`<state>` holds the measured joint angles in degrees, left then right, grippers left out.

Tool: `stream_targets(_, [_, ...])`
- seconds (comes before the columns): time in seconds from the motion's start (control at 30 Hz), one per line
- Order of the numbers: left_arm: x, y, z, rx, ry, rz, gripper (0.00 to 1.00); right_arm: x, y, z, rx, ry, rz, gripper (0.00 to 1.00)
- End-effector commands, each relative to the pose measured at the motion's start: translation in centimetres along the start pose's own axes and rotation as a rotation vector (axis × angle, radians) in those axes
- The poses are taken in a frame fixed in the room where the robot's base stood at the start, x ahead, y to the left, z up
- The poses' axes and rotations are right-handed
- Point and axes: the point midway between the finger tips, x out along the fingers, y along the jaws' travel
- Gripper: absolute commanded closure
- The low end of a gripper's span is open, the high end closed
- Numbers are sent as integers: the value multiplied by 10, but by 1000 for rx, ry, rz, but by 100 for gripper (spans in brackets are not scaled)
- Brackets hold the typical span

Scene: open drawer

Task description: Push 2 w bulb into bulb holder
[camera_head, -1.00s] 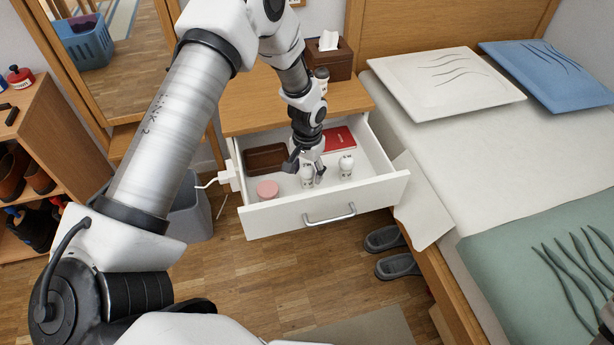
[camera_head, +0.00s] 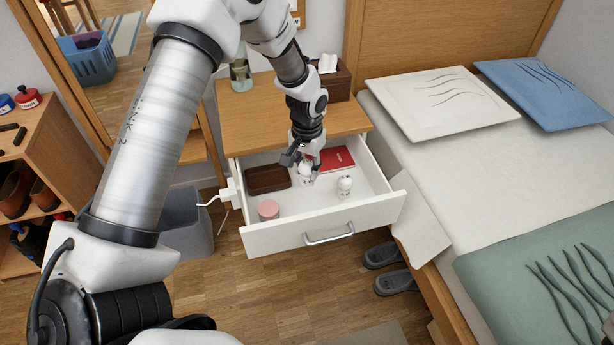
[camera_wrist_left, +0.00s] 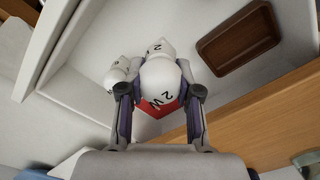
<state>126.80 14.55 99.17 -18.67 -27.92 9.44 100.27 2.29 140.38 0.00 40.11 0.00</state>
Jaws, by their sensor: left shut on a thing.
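My left gripper (camera_head: 304,166) is shut on a white bulb (camera_head: 307,175) and holds it above the open drawer (camera_head: 305,227). In the left wrist view the held bulb (camera_wrist_left: 160,82) sits between both fingers, with "2" and "W" markings. A second white bulb (camera_head: 345,185) stands upright in the drawer, apart from the gripper; it also shows in the left wrist view (camera_wrist_left: 120,72). A white fitting (camera_head: 230,192) with a white cable is at the drawer's left side; I cannot tell whether it is the bulb holder. My right gripper is not in view.
The drawer also holds a brown tray (camera_head: 267,180), a pink round container (camera_head: 268,210) and a red book (camera_head: 336,159). A tissue box (camera_head: 334,80) and a glass item (camera_head: 241,76) stand on the nightstand (camera_head: 245,110). The bed is on the right.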

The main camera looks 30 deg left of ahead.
Motion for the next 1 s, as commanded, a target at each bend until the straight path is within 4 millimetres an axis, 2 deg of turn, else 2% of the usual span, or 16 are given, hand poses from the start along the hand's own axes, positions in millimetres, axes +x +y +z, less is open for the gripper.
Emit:
stream_targets(0.1, [-9,0,0,0,-1,0,93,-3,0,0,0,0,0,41])
stream_targets(0.43, [-9,0,0,1,-1,0,93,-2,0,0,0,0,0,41])
stream_targets(0.53, [-16,9,0,10,0,-3,93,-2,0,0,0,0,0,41])
stream_targets(0.67, [-43,44,0,34,-1,-6,93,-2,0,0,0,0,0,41])
stream_targets(0.83, [-85,105,11,68,-2,-8,93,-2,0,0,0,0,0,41])
stream_targets(0.9, [-96,123,16,75,0,-6,93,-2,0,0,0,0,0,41])
stream_targets(1.0, [-104,136,22,80,-1,-3,93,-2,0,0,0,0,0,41])
